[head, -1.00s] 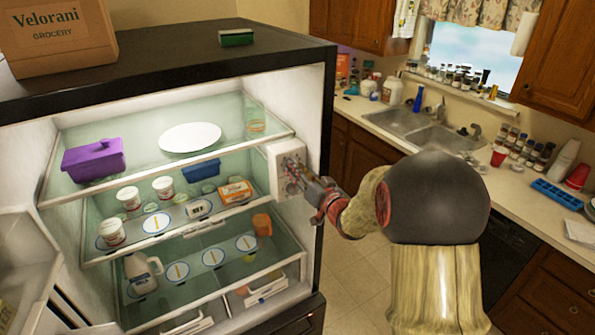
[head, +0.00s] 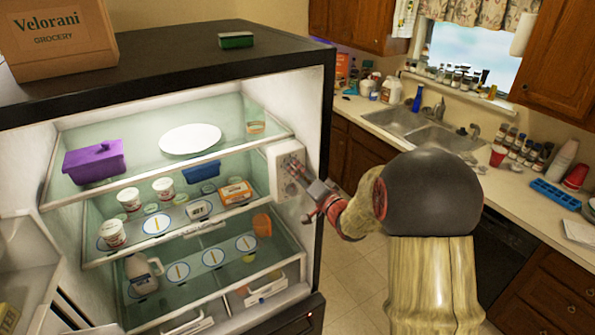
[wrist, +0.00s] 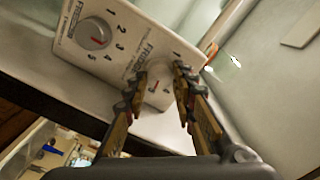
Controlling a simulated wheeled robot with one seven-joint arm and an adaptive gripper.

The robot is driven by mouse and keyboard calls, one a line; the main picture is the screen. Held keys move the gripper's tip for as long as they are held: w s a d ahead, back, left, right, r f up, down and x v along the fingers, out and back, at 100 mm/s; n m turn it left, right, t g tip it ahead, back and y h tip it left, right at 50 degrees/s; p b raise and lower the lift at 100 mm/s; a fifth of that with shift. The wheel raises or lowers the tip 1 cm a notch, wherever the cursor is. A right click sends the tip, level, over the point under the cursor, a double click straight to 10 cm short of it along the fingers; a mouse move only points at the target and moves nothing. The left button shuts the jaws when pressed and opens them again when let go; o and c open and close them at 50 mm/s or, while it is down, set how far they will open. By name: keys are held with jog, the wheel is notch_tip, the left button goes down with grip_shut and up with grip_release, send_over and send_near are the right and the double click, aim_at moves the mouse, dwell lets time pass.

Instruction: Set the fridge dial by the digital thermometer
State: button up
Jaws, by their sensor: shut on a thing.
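The fridge's white control box (head: 284,183) is on the right inner wall; it also fills the top of the wrist view (wrist: 118,72). It carries two dials. One dial (wrist: 94,33), with a red mark and numbers around it, stands clear of my gripper. My gripper (wrist: 161,80) is shut on the other dial (wrist: 158,92), with a finger on each side; its red mark shows, but the fingers hide much of its scale.
White tubs (head: 112,233), an orange-and-white box (head: 236,192) and round shelf markers share the middle shelf. A purple container (head: 94,162) and a white plate (head: 190,138) are above. The fridge door (head: 25,255) stands open at left. A cluttered sink counter (head: 420,130) lies behind right.

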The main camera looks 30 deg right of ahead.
dwell(0.3)
jog(key=o, duration=1.1)
jog(key=shift+o, duration=0.3)
jog(key=s, duration=1.2)
jog(key=shift+d, duration=0.2)
